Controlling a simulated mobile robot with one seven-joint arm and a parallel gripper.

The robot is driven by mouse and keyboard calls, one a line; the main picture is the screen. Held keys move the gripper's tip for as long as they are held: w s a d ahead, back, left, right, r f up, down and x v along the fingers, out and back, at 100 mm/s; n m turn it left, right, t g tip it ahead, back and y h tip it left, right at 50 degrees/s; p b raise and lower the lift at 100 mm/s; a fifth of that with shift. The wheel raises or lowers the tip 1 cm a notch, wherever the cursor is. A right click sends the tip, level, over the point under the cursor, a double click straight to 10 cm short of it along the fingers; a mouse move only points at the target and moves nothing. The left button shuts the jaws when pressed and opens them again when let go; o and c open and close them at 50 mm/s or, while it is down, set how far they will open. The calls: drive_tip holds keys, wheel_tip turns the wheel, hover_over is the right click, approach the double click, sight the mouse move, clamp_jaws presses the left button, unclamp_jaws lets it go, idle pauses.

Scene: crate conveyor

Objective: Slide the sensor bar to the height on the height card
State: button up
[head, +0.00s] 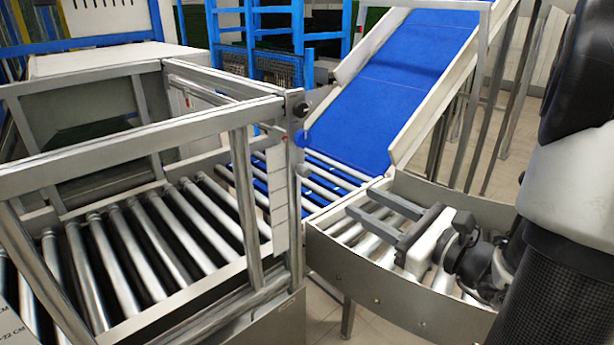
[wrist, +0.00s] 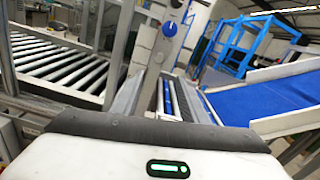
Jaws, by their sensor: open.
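A thin grey bar (head: 228,88), apparently the sensor bar, spans the roller conveyor near the top of an upright post (head: 295,230). A blue knob (head: 302,138) sits on the post by the bar's near end, with a dark knob above it. The blue knob also shows in the wrist view (wrist: 169,28). A white marked strip (head: 280,205) runs down the post. My gripper (head: 360,202) is open and empty, right of and below the knob, apart from the post.
A metal frame (head: 120,135) surrounds the roller conveyor (head: 130,250) at left. A curved roller section (head: 400,300) lies under my gripper, its side wall close. A blue inclined belt (head: 390,90) rises behind. Open air separates my gripper and the post.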

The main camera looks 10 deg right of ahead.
sight(308, 173)
drive_tip(key=p+x, duration=0.1)
drive_tip(key=x, duration=1.5)
drive_tip(key=shift+a, duration=0.1)
clamp_jaws()
